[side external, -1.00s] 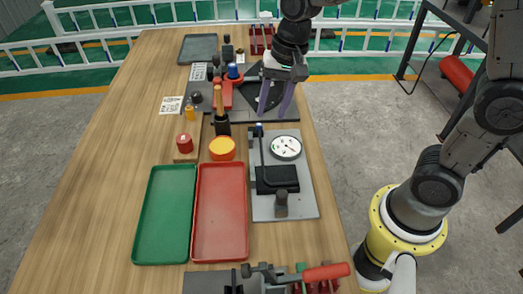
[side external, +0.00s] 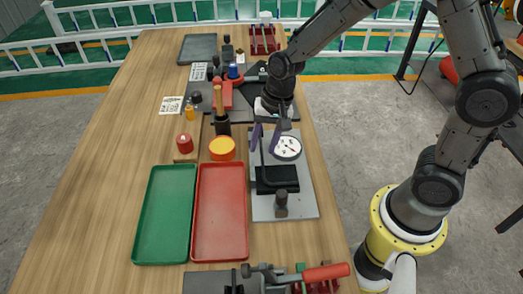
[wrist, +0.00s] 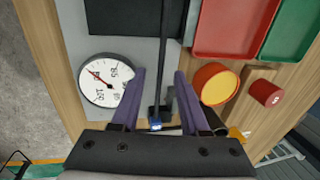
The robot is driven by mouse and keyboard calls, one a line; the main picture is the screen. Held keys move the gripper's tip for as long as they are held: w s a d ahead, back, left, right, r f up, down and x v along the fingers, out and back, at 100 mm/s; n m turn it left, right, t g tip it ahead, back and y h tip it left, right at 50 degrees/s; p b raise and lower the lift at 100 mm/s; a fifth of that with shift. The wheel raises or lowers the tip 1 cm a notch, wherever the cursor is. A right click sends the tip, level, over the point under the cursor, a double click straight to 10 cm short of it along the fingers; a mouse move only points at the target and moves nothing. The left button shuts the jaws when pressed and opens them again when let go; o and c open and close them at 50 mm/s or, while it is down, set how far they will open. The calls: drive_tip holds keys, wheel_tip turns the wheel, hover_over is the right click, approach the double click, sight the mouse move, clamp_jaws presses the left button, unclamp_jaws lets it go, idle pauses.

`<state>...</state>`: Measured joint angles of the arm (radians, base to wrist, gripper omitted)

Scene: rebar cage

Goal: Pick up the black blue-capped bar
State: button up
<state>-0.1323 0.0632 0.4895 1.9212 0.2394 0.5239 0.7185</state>
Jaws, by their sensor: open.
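The black blue-capped bar (wrist: 171,58) is a thin dark rod in the wrist view, running from a black block to its blue cap (wrist: 155,123) near the gripper's base. In the side view a short part of the bar (side external: 262,159) shows beside the dial gauge.
A white dial gauge (wrist: 100,86) lies close beside the left finger. An orange-topped round container (wrist: 214,84) and a red cylinder (wrist: 264,93) are to the right. Red (side external: 220,212) and green (side external: 165,214) trays lie nearer the front. Bare wood is free at left.

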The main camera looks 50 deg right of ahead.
clamp_jaws()
idle(1.4)
